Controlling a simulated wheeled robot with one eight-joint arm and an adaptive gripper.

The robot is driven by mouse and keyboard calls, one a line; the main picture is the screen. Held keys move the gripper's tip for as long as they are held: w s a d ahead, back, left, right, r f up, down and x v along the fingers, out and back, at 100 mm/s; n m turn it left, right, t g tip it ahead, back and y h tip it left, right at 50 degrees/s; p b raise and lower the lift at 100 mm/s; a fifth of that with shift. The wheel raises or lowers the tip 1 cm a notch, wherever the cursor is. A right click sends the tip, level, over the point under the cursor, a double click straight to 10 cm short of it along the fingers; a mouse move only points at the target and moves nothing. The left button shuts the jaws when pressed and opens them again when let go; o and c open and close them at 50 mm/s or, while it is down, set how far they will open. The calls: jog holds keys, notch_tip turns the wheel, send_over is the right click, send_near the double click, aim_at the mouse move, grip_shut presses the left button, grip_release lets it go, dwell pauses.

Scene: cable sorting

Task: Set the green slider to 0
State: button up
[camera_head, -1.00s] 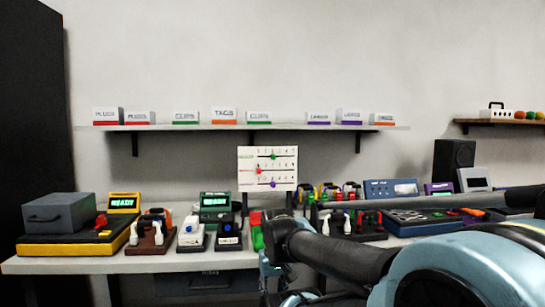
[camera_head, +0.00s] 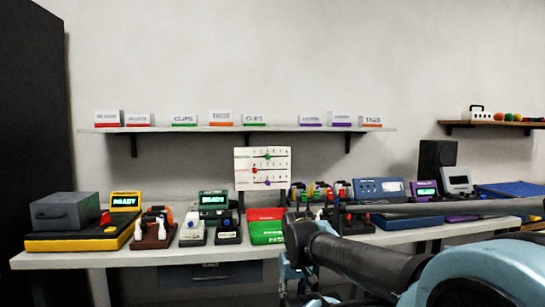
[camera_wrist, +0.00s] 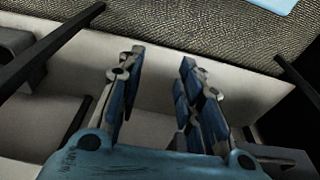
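A white slider panel (camera_head: 244,179) stands upright at the back of the table in the head view, with three horizontal tracks. The green slider (camera_head: 267,157) is on the top track, near its middle. A red knob (camera_head: 254,170) is on the middle track towards the left, and a purple knob (camera_head: 267,182) is near the middle of the bottom track. The scale marks are too small to read. My gripper (camera_wrist: 161,57) is open and empty in the wrist view, its two blue fingers apart. The panel is not in the wrist view.
The table (camera_head: 75,260) is crowded along its length. A red and green bin (camera_head: 266,233) stands below the panel. A yellow device (camera_head: 70,242) with a grey box is at the left; blue devices (camera_head: 380,190) are at the right. A shelf (camera_head: 180,130) with labels hangs above.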

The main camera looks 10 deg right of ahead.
jog(key=shift+o, duration=0.4)
jog(key=shift+r, duration=0.1)
jog(key=t, duration=0.2)
send_near(268, 155)
jog(key=x, duration=0.8)
jog(key=shift+f, duration=0.35)
jog(key=shift+d, duration=0.1)
grip_shut()
